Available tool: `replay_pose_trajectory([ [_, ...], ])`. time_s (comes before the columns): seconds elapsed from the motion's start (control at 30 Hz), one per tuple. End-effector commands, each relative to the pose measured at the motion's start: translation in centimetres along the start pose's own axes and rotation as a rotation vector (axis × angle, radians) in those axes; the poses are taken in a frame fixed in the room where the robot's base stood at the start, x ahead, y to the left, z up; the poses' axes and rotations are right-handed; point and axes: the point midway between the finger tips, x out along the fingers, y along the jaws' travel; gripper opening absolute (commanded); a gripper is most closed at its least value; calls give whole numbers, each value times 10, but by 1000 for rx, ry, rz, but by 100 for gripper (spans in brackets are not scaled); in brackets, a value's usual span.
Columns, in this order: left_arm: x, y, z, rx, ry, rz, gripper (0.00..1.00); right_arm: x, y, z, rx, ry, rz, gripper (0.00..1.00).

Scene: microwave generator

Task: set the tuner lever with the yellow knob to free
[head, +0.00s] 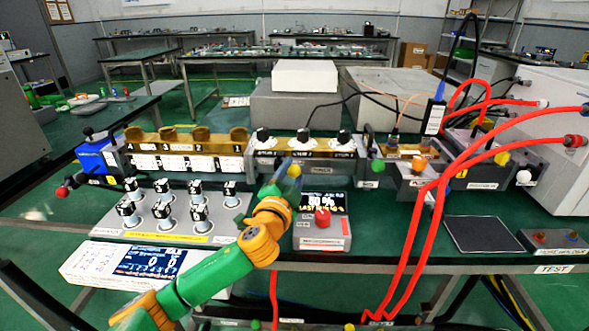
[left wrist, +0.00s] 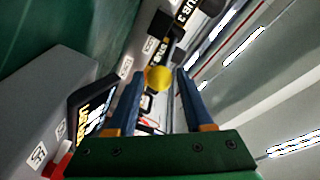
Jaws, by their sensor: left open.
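The yellow knob (left wrist: 158,78) shows in the left wrist view between the two blue fingers of my left gripper (left wrist: 154,98), toward their tips. I cannot tell whether the fingers touch it. In the head view, the yellow knob (head: 294,170) is at the tip of my left gripper (head: 287,178), in front of the stub tuner (head: 305,150). The gripper is open around the knob and partly covers it. The lever's shaft and its set position are hidden or too small to read. My right gripper is not in view.
A grey box with a lit screen and red button (head: 322,217) stands just right of my left gripper. A panel of several black-and-white knobs (head: 165,215) is to the left. Thick red cables (head: 437,185) run down at the right. Another yellow knob (head: 502,158) is farther right.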

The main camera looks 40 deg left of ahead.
Motion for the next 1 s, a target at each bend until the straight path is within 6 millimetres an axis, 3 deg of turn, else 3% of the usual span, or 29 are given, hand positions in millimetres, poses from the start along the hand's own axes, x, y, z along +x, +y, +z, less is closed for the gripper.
replay_pose_trajectory([
  [0.17, 13, 0, 0, -1, 0, 0, 51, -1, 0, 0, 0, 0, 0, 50],
  [0.43, 15, 0, 0, -1, 0, 1, 51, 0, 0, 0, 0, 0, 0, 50],
  [0.6, 15, 0, 0, -1, -1, 1, 6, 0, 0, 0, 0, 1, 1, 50],
  [0.63, 15, 0, 0, -1, -1, 1, 0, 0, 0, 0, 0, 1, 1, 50],
  [1.0, 15, 0, 0, -1, -1, 1, 0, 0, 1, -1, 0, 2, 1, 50],
])
